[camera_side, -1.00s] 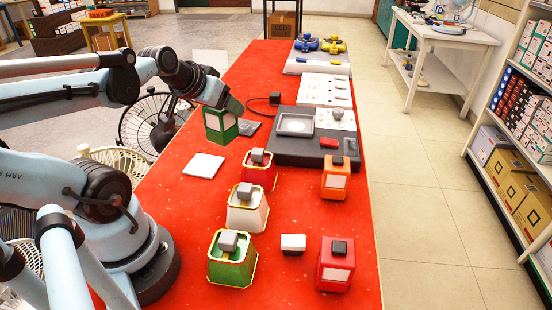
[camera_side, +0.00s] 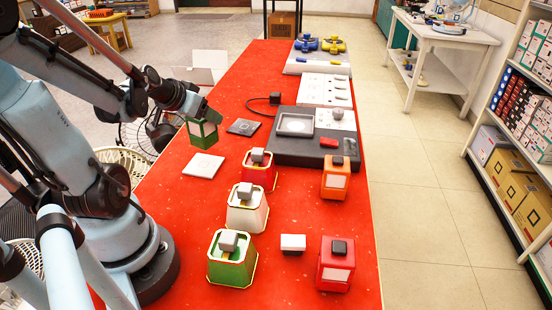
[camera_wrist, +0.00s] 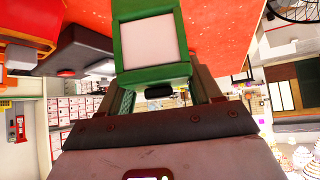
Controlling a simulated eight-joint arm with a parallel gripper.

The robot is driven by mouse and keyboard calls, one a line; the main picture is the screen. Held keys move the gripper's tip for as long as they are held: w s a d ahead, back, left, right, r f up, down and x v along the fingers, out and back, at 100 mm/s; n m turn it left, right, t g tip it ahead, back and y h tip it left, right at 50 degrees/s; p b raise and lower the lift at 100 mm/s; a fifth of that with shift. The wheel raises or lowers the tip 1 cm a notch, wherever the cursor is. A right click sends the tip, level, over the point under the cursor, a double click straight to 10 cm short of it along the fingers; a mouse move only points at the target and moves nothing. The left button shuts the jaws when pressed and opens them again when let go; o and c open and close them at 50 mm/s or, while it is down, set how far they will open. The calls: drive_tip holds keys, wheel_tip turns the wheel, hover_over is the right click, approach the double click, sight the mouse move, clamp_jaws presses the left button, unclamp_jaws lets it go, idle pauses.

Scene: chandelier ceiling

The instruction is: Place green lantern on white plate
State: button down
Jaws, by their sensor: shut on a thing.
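The green lantern (camera_side: 204,140), a green frame with pale panels, hangs from my gripper (camera_side: 205,114). It is above the left side of the red table, over the far edge of the white plate (camera_side: 203,166). The plate is a flat square with nothing on it. The lantern seems a little above it; the exact gap is hard to judge. In the wrist view the lantern (camera_wrist: 150,40) sits between the fingers of my gripper (camera_wrist: 165,93), which are shut on its top part. I cannot make out the white plate in the wrist view.
A dark plate (camera_side: 244,127) lies beyond the white plate. Red, white and green holders (camera_side: 232,270) with grey-topped items stand to the right and near. An orange lantern (camera_side: 336,180) and a red lantern (camera_side: 335,265) stand at the right. A dark tray (camera_side: 290,150) lies behind them.

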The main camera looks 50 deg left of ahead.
sight(206, 126)
drive_tip(key=shift+f, duration=1.8)
drive_tip(key=shift+f, duration=0.15)
drive_tip(key=shift+c, duration=1)
unclamp_jaws()
drive_tip(key=shift+r, duration=0.2)
drive_tip(key=shift+v, duration=3.7)
drive_tip(key=w+d+m+h, duration=0.1)
drive_tip(key=w+d+m, duration=0.1)
drive_tip(key=d, duration=0.8)
drive_tip(key=w+d+r+m+g+h, duration=0.1)
drive_tip(key=w+d, duration=0.4)
drive_tip(key=d, duration=0.6)
drive_tip(key=shift+r+m+h, duration=0.25)
drive_tip(key=shift+m+h, duration=0.45)
drive_tip(key=shift+m, duration=0.1)
